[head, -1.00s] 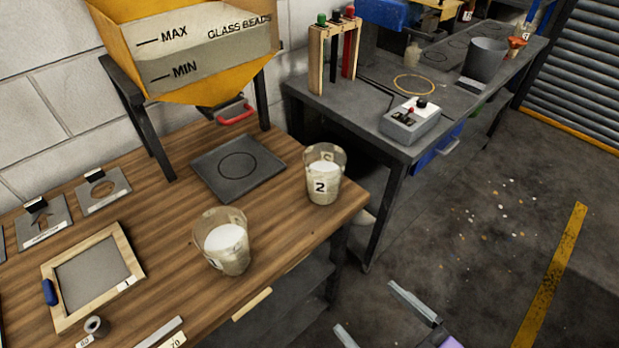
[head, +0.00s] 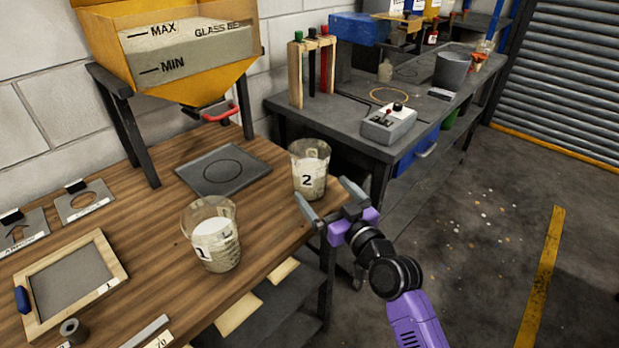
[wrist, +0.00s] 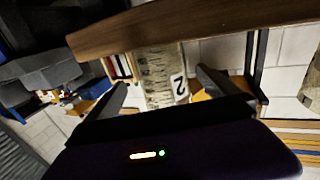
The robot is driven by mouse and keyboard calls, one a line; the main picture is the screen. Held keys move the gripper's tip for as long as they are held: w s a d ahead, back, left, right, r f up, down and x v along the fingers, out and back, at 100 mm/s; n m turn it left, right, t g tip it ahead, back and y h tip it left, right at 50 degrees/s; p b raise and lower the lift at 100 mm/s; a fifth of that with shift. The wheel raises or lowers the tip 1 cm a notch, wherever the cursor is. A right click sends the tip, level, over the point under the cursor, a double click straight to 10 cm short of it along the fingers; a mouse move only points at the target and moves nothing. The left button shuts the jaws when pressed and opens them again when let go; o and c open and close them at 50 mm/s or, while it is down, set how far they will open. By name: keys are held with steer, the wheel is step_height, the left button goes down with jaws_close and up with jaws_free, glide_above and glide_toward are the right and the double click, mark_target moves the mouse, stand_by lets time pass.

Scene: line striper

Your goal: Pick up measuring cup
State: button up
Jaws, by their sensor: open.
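Two clear measuring cups with pale contents stand on the wooden table (head: 150,225). Cup 2 (head: 310,172) is near the table's right end. Cup 1 (head: 213,240) is nearer the front, to its left. My gripper (head: 322,206) is open and empty, just in front of cup 2 at the table edge. In the wrist view, cup 2 (wrist: 160,75) appears between the two fingers, its number label showing. I cannot tell whether a finger touches it. Part of cup 1 (wrist: 312,92) shows at the right edge of the wrist view.
A yellow glass-bead hopper (head: 170,55) stands over the table with a dark square tray (head: 222,170) below. A wood-framed screen (head: 70,280) lies at left. A grey bench (head: 340,125) with a control box (head: 389,123) is behind cup 2. Floor at right is open.

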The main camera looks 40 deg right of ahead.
mark_target(309, 173)
steer(key=x, duration=0.2)
steer(key=p+x, duration=0.1)
steer(key=x, duration=0.2)
steer(key=p+x, duration=0.1)
steer(key=x, duration=0.1)
steer(key=shift+w+r, duration=0.3)
steer(key=shift+r, duration=0.05)
steer(key=shift+c, duration=0.2)
steer(key=c, duration=1.8)
steer(key=shift+r, duration=0.1)
steer(key=shift+c, duration=0.7)
